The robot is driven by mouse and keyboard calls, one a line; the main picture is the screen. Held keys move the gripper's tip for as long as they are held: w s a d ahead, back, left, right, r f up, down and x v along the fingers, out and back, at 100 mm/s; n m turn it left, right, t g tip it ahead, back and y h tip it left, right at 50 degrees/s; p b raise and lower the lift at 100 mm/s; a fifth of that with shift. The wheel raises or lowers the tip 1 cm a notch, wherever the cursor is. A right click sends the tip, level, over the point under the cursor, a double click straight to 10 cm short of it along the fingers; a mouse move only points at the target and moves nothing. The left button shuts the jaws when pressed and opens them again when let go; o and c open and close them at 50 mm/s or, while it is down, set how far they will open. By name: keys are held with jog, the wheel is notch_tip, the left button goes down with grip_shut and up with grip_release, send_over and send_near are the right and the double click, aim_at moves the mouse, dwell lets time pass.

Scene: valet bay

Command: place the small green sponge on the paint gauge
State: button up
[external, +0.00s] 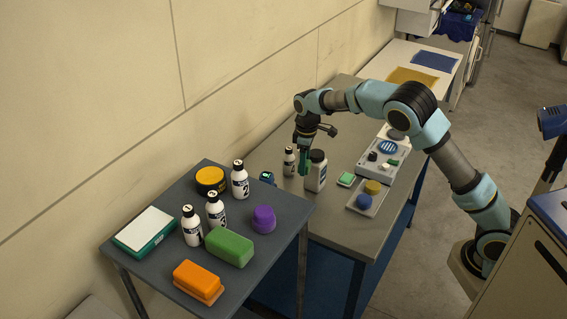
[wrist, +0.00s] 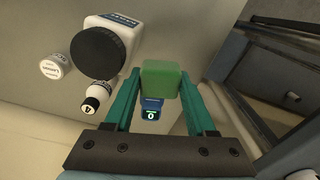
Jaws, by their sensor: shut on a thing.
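My gripper (external: 304,160) is over the grey table, beside a white bottle with a dark cap. In the wrist view its teal fingers (wrist: 159,78) are shut on the small green sponge (wrist: 160,80), a plain green block between the fingertips. The paint gauge (external: 267,178) is a small dark-blue device at the left end of the grey table. In the wrist view the gauge (wrist: 151,114) shows a lit "0" and is partly hidden behind the sponge. I cannot tell the gap between sponge and gauge. In the external view the sponge is hard to separate from the fingers.
A white bottle (external: 317,171) and a smaller numbered bottle (external: 289,162) stand close to my gripper. The dark near table (external: 205,275) holds bottles, sponges and a purple tub (external: 263,219).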

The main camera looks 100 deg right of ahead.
jog(key=w+d+r+n+p, duration=0.4)
jog(key=w+d+n, duration=0.4)
jog(key=w, duration=0.2)
jog(key=n, duration=0.3)
send_over(266, 175)
notch_tip(266, 175, down, 5)
jog(key=shift+s, duration=0.1)
jog(key=shift+m, duration=0.3)
jog(key=shift+f+p, duration=0.85)
jog(key=shift+f, duration=1.4)
jog(key=shift+f, duration=0.1)
jog(key=o, duration=1.3)
